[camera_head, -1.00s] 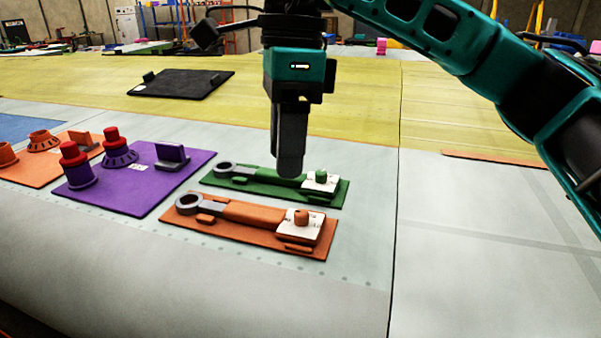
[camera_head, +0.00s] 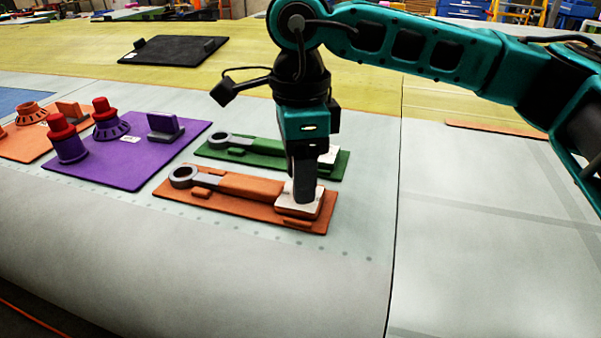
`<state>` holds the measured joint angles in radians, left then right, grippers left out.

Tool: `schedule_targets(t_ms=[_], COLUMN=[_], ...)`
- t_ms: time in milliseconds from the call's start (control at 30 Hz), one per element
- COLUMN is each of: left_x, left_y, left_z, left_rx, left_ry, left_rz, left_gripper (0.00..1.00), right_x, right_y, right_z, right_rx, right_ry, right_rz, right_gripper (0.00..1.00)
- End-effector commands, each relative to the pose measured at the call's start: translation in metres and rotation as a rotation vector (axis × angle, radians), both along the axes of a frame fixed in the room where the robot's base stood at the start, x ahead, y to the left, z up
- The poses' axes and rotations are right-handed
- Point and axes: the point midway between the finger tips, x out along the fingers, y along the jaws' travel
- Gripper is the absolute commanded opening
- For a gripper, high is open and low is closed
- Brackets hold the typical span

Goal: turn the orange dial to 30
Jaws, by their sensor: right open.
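The orange board (camera_head: 225,208) lies on the grey wing surface, with an orange-handled wrench (camera_head: 240,185) on it. At its right end is a white dial plate (camera_head: 290,209). My right gripper (camera_head: 304,198) points down over that plate, its fingertips at the spot of the orange dial. The fingers hide the dial, so its setting cannot be read. The gripper is open; whether the fingers touch the dial cannot be seen. My left gripper is not in view.
A green board (camera_head: 225,153) with a wrench and white plate lies just behind. A purple board (camera_head: 125,170) with red-topped parts is to the left. A black board (camera_head: 175,51) lies farther back.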

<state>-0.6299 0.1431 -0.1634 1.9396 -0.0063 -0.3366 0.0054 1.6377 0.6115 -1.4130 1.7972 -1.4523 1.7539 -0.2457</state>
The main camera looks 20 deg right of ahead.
Motion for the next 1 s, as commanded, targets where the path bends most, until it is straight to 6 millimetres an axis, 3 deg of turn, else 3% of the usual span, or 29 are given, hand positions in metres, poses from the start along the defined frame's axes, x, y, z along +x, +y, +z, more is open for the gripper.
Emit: schedule_targets(t_ms=[400, 900, 1000], left_x=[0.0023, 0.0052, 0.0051], left_y=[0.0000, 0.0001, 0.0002], left_z=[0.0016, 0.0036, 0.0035], left_rx=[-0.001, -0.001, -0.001], left_ry=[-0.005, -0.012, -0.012], left_rz=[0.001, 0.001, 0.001], left_gripper=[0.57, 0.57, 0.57], right_x=[-0.0005, -0.0004, -0.0004], right_y=[-0.0001, -0.0001, 0.0000], right_z=[-0.0085, -0.0080, -0.0080], right_rx=[0.000, 0.000, 0.000], right_ry=[0.001, 0.000, 0.000], right_rz=[0.001, 0.001, 0.001], right_gripper=[0.48, 0.00, 0.00])
